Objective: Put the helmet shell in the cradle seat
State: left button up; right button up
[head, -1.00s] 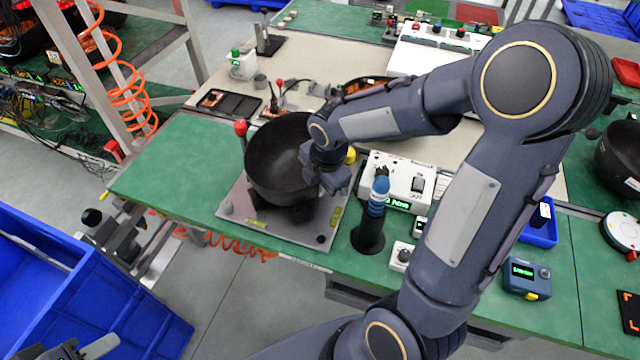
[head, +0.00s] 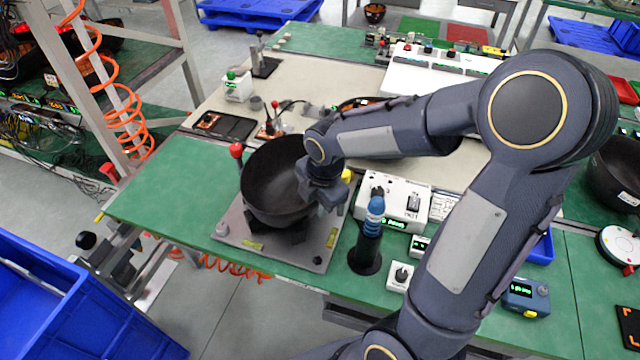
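The helmet shell (head: 270,185) is a dark, bowl-like shell, open side up, over a grey plate at the left part of the green bench. Dark supports of the cradle seat (head: 285,236) show just under it. Whether the shell fully rests on them is hidden. My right gripper (head: 327,192) is at the shell's right rim and appears shut on it; its fingertips are partly hidden. My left gripper is out of view.
A red-knobbed lever (head: 236,150) stands left of the shell. A blue-and-black upright tool (head: 370,235) and a white control box (head: 392,202) stand to the right. Another dark shell (head: 616,172) is at the far right. A blue bin (head: 90,310) is at lower left.

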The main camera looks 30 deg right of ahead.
notch_tip(320, 180, up, 9)
jog(key=s, duration=0.2)
jog(key=s+a+m+t+y, duration=0.3)
jog(key=s+m, duration=1.1)
jog(key=m, duration=0.7)
jog(key=shift+s+a+r+m+t+p, duration=0.15)
jog(key=shift+s+a+m+t+p, duration=0.2)
jog(key=shift+a, duration=0.25)
dwell(0.4)
